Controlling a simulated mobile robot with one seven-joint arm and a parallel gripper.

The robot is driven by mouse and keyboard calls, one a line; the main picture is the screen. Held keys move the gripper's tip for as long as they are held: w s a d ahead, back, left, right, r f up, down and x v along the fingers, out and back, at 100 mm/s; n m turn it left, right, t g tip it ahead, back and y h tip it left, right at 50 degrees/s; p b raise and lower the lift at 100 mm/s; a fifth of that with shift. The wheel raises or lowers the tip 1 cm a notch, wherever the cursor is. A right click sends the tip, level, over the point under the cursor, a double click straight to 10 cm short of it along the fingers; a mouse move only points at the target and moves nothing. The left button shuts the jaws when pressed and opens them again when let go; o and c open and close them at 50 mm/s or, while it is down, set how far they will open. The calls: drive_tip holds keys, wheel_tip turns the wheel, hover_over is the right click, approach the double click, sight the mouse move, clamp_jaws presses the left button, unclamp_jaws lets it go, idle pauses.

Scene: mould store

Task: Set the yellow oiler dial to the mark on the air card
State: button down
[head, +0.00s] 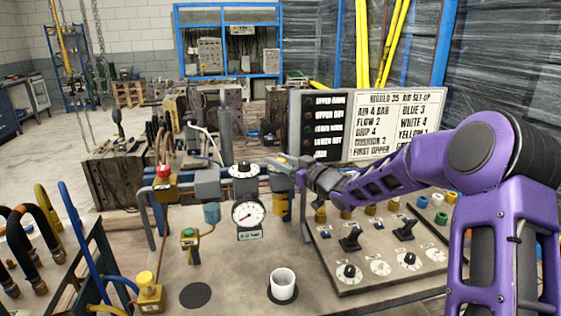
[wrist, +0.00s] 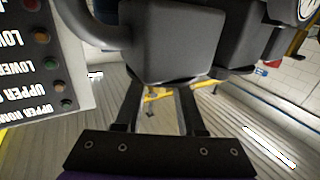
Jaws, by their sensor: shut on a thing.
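The yellow oiler (head: 283,207) hangs below a grey block (head: 281,183) on the air line, right of the round gauge (head: 248,215). My gripper (head: 284,161) reaches in from the right at the top of this block and is shut on the oiler's dial. The fingers and the block hide the dial, so its setting cannot be read. In the wrist view the fingers (wrist: 158,92) run up against a dark grey block (wrist: 165,45). The air card (head: 400,122) stands behind; its YELLOW line is at my arm's edge and the number is hard to read.
A white-topped dial (head: 243,170) sits just left of my gripper. A panel (head: 375,240) with knobs and levers lies below my arm. A white cup (head: 283,284) stands on the bench front. A dark lamp board (head: 325,128) stands close behind my gripper.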

drive_tip(key=shift+f+m+t+h+b, duration=0.2)
drive_tip(key=shift+m+t+h+b, duration=0.25)
drive_tip(key=shift+b, duration=0.7)
drive_tip(key=shift+m+t+h+b, duration=0.25)
drive_tip(key=shift+h+b, duration=0.1)
drive_tip(key=shift+b, duration=0.35)
drive_tip(key=shift+r, duration=0.2)
drive_tip(key=c, duration=0.5)
unclamp_jaws()
drive_tip(key=shift+s+d, duration=0.1)
drive_tip(key=v, duration=1.7)
drive_tip(key=shift+s+p, duration=0.25)
drive_tip(key=shift+p, duration=0.1)
